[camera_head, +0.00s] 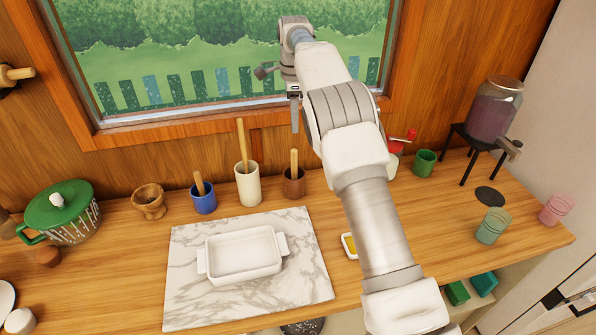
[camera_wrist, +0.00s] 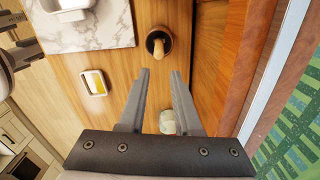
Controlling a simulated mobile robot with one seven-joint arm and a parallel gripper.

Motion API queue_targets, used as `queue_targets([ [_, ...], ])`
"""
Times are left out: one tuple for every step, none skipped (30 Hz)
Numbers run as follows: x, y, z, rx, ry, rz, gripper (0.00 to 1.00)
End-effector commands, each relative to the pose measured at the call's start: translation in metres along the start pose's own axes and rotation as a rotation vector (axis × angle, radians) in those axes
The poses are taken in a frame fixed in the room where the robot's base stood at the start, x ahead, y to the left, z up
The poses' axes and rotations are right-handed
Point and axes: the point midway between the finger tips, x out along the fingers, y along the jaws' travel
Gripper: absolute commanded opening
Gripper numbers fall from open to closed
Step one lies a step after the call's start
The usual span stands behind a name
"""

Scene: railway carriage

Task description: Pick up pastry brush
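Three cups with upright wooden handles stand in a row behind the marble board: a blue cup (camera_head: 204,203), a cream cup (camera_head: 248,186) and a brown cup (camera_head: 294,184). I cannot tell which handle is the pastry brush, as the lower ends are hidden in the cups. The handle in the brown cup (camera_head: 294,160) also shows in the wrist view (camera_wrist: 158,48), beyond my fingertips. My gripper (camera_wrist: 159,72) is open and empty, with its fingers apart. In the head view it hangs above the counter near the window, above the brown cup.
A white baking dish (camera_head: 243,255) sits on the marble board (camera_head: 300,285). A small dish with yellow contents (camera_wrist: 94,82) lies right of the board. A green pot (camera_head: 65,212) and wooden mortar (camera_head: 149,202) are at left. A green cup (camera_head: 424,163) and drink dispenser (camera_head: 494,110) stand at right.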

Motion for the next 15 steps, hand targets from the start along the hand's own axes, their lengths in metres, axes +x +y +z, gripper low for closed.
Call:
queue_targets([
  [0.011, 0.001, 0.000, 0.000, 0.000, 0.004, 0.32],
  [0.017, 0.001, 0.000, 0.000, 0.001, 0.004, 0.32],
  [0.025, 0.001, 0.000, 0.000, 0.001, 0.005, 0.32],
  [0.031, 0.001, 0.000, 0.000, 0.001, 0.005, 0.32],
  [0.038, 0.001, 0.000, 0.000, 0.001, 0.005, 0.32],
  [0.047, 0.002, 0.000, 0.000, 0.001, 0.005, 0.32],
  [0.053, 0.001, 0.000, 0.000, 0.001, 0.005, 0.32],
  [0.059, 0.001, 0.000, 0.000, 0.000, 0.005, 0.32],
  [0.068, 0.001, 0.000, -0.001, 0.000, 0.004, 0.32],
  [0.074, 0.001, 0.000, -0.001, 0.000, 0.004, 0.32],
  [0.080, 0.001, 0.000, -0.001, 0.000, 0.003, 0.32],
  [0.088, 0.001, 0.000, -0.001, 0.000, 0.004, 0.32],
  [0.093, 0.001, 0.000, -0.002, 0.000, 0.003, 0.32],
  [0.097, 0.001, 0.000, -0.002, 0.000, 0.003, 0.32],
  [0.103, 0.001, 0.000, -0.002, 0.000, 0.003, 0.32],
])
